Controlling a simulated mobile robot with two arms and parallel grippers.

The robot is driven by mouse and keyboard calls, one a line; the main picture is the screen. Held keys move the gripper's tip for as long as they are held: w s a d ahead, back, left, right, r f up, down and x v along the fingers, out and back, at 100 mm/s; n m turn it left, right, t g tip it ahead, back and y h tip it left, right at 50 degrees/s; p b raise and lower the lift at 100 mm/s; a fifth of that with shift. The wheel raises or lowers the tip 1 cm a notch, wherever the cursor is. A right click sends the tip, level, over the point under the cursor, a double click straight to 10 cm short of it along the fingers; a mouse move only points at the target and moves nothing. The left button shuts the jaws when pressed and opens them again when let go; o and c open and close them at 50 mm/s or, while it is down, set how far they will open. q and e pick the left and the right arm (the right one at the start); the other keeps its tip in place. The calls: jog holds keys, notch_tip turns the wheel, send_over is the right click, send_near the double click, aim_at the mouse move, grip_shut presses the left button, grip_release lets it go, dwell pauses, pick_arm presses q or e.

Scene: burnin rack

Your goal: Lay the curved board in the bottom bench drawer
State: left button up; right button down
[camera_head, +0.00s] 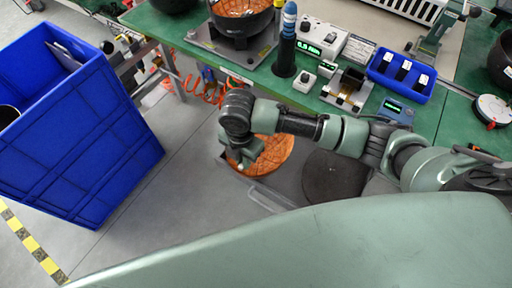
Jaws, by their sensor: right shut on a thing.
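The curved board (275,155), an orange-brown disc with a line pattern, is below the green bench's front edge in the head view. My right gripper (243,164) points down at its left part and is shut on it; the wrist hides the board's upper left. An open grey drawer (270,197) shows under and beside the board, low in front of the bench. I cannot tell whether the board touches the drawer floor. My left gripper is not in view.
A dark rounded piece (334,176) lies right of the board. A big blue bin (85,135) stands on the floor at left. The green bench (175,28) carries a fixture with another orange board (238,7), instruments and a blue tray (402,75). Floor between bin and drawer is clear.

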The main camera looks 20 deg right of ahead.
jog(key=w+d+f, duration=0.1)
jog(key=w+d, duration=0.1)
jog(key=shift+d+f, duration=0.3)
jog(key=shift+f, duration=0.05)
jog(key=shift+w+d+f, duration=0.75)
jog(key=shift+d+f, duration=0.2)
jog(key=shift+f, duration=0.15)
jog(key=c, duration=1.4)
grip_release()
notch_tip(320, 180, up, 12)
jog(key=shift+p, duration=0.3)
